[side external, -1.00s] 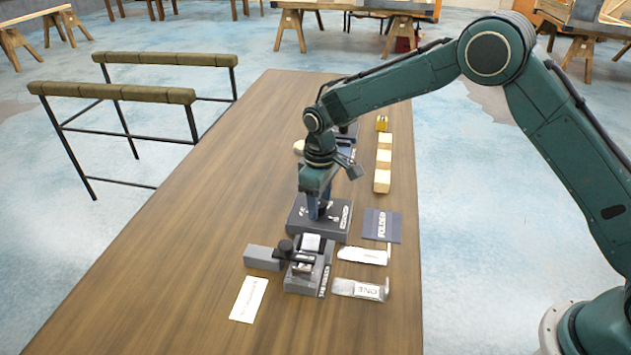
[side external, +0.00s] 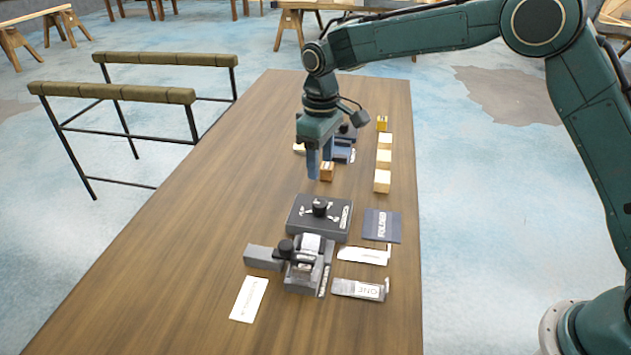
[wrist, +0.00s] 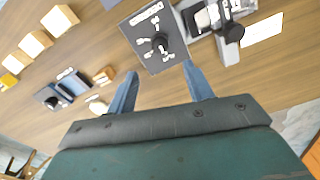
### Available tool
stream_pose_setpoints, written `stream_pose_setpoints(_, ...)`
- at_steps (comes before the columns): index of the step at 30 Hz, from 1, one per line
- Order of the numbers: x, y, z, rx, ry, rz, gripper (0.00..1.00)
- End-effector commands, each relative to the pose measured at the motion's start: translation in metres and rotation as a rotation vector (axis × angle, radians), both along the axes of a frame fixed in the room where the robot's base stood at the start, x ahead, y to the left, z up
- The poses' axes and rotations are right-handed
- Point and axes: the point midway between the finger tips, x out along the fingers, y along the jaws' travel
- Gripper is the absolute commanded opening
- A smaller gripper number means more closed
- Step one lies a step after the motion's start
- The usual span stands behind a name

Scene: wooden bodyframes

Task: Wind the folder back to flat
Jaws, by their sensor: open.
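A dark flat box with a black knob (side external: 320,207) and white marks on top sits mid-table; in the wrist view its knob (wrist: 160,43) shows among the marks, too small to read. I cannot tell from lettering whether this box is the folder. A dark blue plate (side external: 382,226) lies to its right, its white lettering looking like "FOLDED". A grey device (side external: 305,265) with a black knob and pale block stands in front. My gripper (side external: 320,173) is open and empty, raised above the table beyond the dark box. In the wrist view, its fingers (wrist: 159,78) stand apart, short of the knob.
A small orange-brown block (wrist: 104,75) and a blue device (wrist: 70,85) stand at the back. Several pale wooden blocks (side external: 383,180) line the right edge. White cards (side external: 249,298) and plates (side external: 361,289) lie near the front. The table's left side is clear.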

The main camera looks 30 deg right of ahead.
Motion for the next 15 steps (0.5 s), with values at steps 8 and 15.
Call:
stream_pose_setpoints(8,0.000,0.000,0.025,0.001,-0.001,0.000,0.52)
stream_pose_setpoints(15,0.000,0.000,0.027,0.000,0.000,0.000,0.52)
